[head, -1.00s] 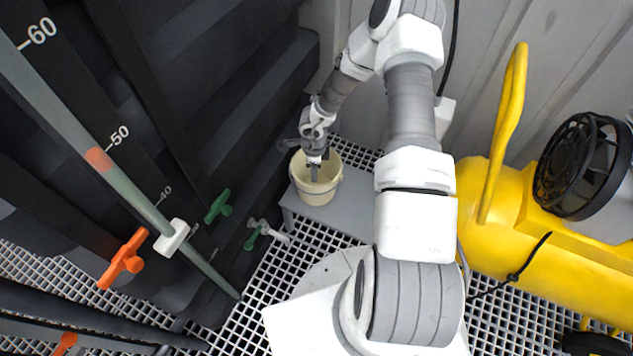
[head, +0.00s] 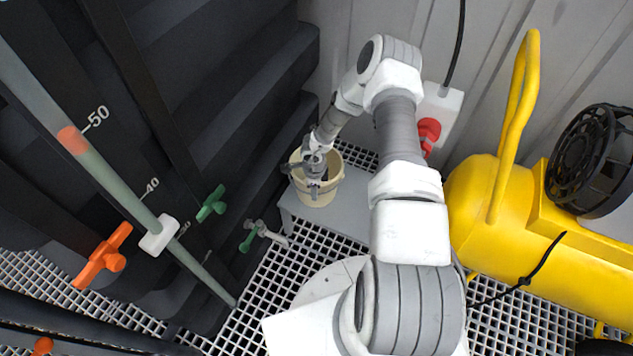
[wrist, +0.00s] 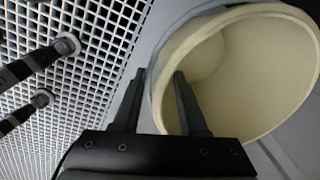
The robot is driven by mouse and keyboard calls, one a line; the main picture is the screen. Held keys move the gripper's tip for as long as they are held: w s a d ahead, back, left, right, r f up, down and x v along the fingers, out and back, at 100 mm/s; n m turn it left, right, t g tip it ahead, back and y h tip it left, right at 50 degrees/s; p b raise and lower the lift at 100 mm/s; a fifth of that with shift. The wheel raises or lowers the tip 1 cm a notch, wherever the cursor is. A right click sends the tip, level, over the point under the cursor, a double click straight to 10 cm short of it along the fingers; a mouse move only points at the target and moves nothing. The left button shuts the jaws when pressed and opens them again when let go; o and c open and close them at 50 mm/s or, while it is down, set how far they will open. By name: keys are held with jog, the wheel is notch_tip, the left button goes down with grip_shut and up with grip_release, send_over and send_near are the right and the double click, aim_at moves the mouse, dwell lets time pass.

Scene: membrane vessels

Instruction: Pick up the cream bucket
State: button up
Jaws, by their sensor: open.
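The cream bucket (head: 321,190) stands upright on a grey step beside the dark vessel in the head view. In the wrist view the bucket (wrist: 262,75) fills the right side, and I look into its open mouth. My gripper (head: 314,186) is at the bucket's near rim. In the wrist view my gripper (wrist: 158,88) is open, with one finger inside the mouth and the other outside the wall. The rim lies between the fingers. I cannot tell whether either finger touches the wall.
The grey step (head: 352,205) stands on a white grating floor (head: 270,285). A green-handled valve (head: 252,236) juts out to the left of the step. A yellow compressor (head: 480,215) is on the right, and a dark vessel wall (head: 225,90) rises on the left.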

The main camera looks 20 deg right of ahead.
jog(key=f, duration=0.2)
jog(key=f+b, duration=0.1)
jog(key=f, duration=0.1)
jog(key=shift+w, duration=0.4)
jog(key=shift+r, duration=0.1)
grip_shut()
jog(key=shift+d, duration=0.1)
dwell(0.7)
